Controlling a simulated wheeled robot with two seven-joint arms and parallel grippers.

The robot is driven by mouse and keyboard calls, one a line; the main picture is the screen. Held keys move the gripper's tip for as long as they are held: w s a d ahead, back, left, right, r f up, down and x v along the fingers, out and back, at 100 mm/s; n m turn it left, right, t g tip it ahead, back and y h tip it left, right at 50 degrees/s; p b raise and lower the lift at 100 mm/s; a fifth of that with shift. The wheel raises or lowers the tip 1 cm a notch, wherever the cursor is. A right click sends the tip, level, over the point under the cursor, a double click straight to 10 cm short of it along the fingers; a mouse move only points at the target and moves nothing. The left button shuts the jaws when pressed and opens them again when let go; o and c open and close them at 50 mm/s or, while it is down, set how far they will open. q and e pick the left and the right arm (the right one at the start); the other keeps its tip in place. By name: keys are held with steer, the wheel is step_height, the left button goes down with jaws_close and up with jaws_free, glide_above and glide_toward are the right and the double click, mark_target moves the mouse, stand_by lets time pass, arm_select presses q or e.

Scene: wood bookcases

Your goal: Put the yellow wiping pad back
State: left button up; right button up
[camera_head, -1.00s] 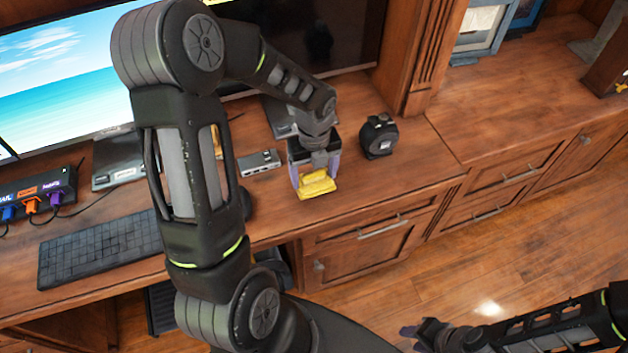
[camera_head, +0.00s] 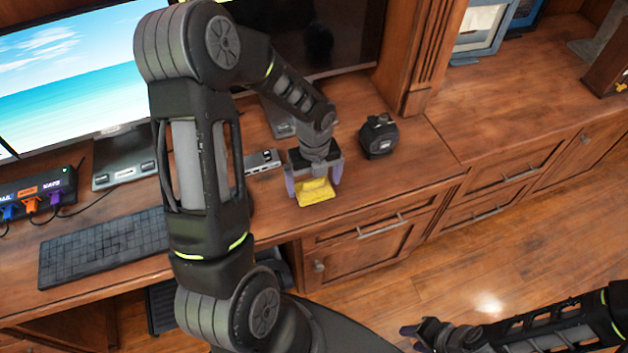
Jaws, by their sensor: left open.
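The yellow wiping pad (camera_head: 315,193) lies on the wooden desk near its front edge, right of the middle of the head view. My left gripper (camera_head: 313,188) is over it, with its purple fingers spread on the left and right of the pad. The gripper is open, and I cannot tell whether the fingers touch the pad. My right gripper (camera_head: 420,337) is at the lower right, away from the desk; its jaw opening is too unclear to judge.
A black round device (camera_head: 378,136) stands right of my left gripper. A small grey hub (camera_head: 262,161) lies to the left. A keyboard (camera_head: 105,247), a bright monitor (camera_head: 75,75) and a labelled cable box (camera_head: 38,197) are further left. The desk right of the pad is clear.

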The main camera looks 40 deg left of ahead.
mark_target(314, 182)
arm_select(q)
steer(key=shift+r, duration=0.15)
step_height(314, 182, up, 12)
stand_by(0.5)
stand_by(0.5)
